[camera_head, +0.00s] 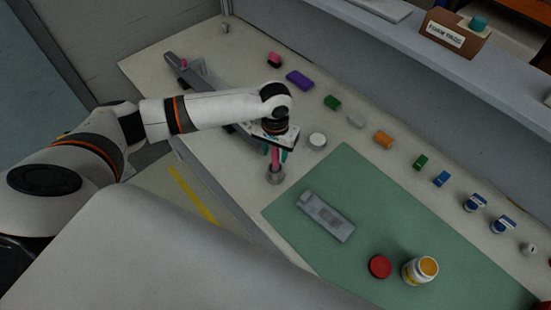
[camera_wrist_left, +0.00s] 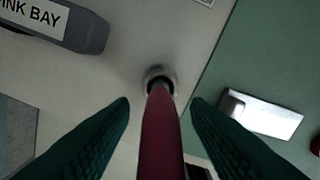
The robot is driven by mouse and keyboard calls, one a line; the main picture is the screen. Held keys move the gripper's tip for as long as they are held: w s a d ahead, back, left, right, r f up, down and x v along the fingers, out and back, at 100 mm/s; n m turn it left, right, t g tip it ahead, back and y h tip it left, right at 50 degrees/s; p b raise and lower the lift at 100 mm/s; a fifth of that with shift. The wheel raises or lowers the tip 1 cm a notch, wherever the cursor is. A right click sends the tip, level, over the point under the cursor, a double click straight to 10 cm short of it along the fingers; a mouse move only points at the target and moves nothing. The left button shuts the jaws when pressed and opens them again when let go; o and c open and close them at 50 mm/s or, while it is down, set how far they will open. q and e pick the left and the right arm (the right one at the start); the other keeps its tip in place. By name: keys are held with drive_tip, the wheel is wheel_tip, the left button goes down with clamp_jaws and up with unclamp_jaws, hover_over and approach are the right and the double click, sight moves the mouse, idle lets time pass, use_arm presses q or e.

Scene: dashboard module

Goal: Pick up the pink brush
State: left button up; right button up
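The pink brush (camera_head: 275,157) stands upright in a small round grey holder (camera_head: 275,177) at the left edge of the green mat. In the left wrist view the brush (camera_wrist_left: 160,135) rises between the fingers, with its lower end in the holder (camera_wrist_left: 159,76). My left gripper (camera_head: 276,150) is over the brush with its teal fingers on either side of the handle. In the left wrist view the fingers (camera_wrist_left: 160,118) are spread, with a visible gap on each side of the brush. My right gripper is not in view.
A grey bay (camera_wrist_left: 75,30), its label partly cut off and ending in "INK BAY", lies close by. A grey device (camera_head: 326,216), a red lid (camera_head: 380,266) and a bottle (camera_head: 420,270) are on the green mat (camera_head: 375,190). Several coloured blocks line the back.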

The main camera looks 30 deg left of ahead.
use_arm(q)
clamp_jaws()
drive_tip(key=shift+r, duration=0.1)
